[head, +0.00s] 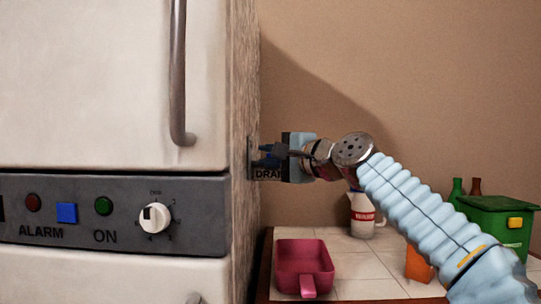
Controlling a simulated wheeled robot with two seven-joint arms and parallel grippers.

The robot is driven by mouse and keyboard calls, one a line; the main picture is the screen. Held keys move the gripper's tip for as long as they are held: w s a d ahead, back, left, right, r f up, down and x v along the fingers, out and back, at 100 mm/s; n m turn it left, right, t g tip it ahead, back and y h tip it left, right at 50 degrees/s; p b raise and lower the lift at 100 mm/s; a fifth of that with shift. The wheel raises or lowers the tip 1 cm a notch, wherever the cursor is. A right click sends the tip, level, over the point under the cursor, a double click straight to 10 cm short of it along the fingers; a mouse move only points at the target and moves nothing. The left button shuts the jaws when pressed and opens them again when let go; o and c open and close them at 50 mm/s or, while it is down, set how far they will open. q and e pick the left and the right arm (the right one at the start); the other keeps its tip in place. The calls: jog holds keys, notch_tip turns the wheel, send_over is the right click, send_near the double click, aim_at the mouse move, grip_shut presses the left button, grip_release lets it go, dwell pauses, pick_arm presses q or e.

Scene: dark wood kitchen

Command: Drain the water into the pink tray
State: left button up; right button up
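The pink tray (318,252) sits on the tiled counter beside the appliance, with its handle toward me. It looks empty from here. A drain fitting with a plate marked "DRA…" (266,174) is on the appliance's right side wall, above and left of the tray. My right gripper (270,153) is at this fitting, its fingers pointing left. The fingers are dark and small and cover part of the fitting, so I cannot tell whether they grip it. No water shows. My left gripper is not in view.
The white appliance (90,80) fills the left, with a grey panel (190,200) of buttons and a knob (155,218). Tiles around the tray are clear.

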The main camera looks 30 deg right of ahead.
grip_shut()
jog(key=shift+d+f+n+y+b, duration=0.25)
jog(key=shift+n+y+b, duration=0.2)
jog(key=shift+y, duration=0.35)
jog(key=y, duration=0.1)
jog(key=n+g+y, duration=0.1)
jog(key=d+n+g+y, duration=0.1)
jog(key=shift+s+r+n, duration=0.2)
jog(key=shift+s+n, duration=0.05)
jog(key=shift+s, duration=0.05)
